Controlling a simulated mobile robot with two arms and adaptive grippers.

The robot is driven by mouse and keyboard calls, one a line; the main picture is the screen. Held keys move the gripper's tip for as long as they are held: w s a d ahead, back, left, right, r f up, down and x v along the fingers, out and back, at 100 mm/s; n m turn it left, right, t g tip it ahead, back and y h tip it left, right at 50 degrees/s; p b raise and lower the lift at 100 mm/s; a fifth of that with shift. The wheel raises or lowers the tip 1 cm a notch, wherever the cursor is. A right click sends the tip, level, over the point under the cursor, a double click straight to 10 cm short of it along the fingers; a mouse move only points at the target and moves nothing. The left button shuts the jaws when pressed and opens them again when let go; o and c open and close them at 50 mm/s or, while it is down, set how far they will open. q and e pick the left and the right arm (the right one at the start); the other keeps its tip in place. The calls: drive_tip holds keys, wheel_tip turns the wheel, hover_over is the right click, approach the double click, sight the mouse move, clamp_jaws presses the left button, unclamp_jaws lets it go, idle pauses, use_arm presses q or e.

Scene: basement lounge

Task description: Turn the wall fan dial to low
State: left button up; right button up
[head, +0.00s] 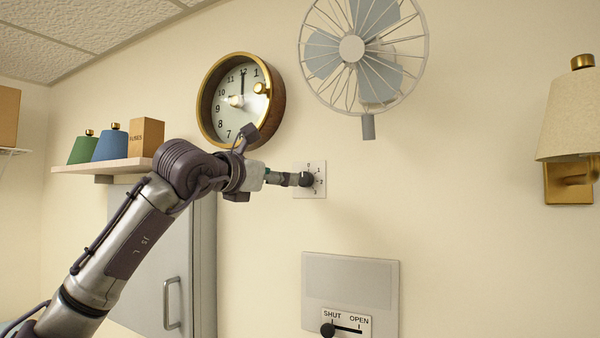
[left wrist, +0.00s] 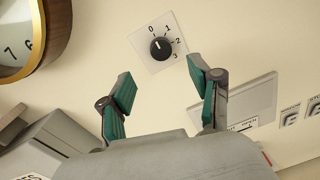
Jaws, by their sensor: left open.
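The fan dial is a black round knob (left wrist: 161,48) on a pale square plate (head: 318,186) on the wall below the fan (head: 351,50). In the left wrist view the plate carries the marks 0, 1, 2 and 3, and the knob's white mark appears to point toward 0. My left gripper (left wrist: 160,80) is open and empty, its green-padded fingers spread either side below the knob in that view. In the head view the left gripper (head: 290,180) reaches the plate from the left and overlaps the knob; I cannot tell whether it touches. My right gripper is not in view.
A round clock (head: 240,100) hangs up and left of the plate, close to my left wrist. A grey panel (head: 350,280) with a SHUT/OPEN slider (head: 328,330) is below. A lamp (head: 570,120) is at right. Wall right of the dial is clear.

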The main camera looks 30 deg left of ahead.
sight(302, 178)
use_arm(q)
drive_tip(key=w+p, duration=0.1)
drive_tip(key=w, duration=0.1)
drive_tip(key=w+p, duration=0.1)
drive_tip(key=w, duration=0.2)
drive_tip(key=w+p, duration=0.1)
drive_tip(key=w, duration=0.1)
drive_tip(key=shift+w+d+r, duration=0.15)
drive_tip(key=shift+w+d, duration=0.25)
drive_tip(key=shift+w+p, duration=0.35)
drive_tip(key=shift+w, duration=0.25)
drive_tip(key=c, duration=1.1)
drive_tip(key=shift+c, duration=0.2)
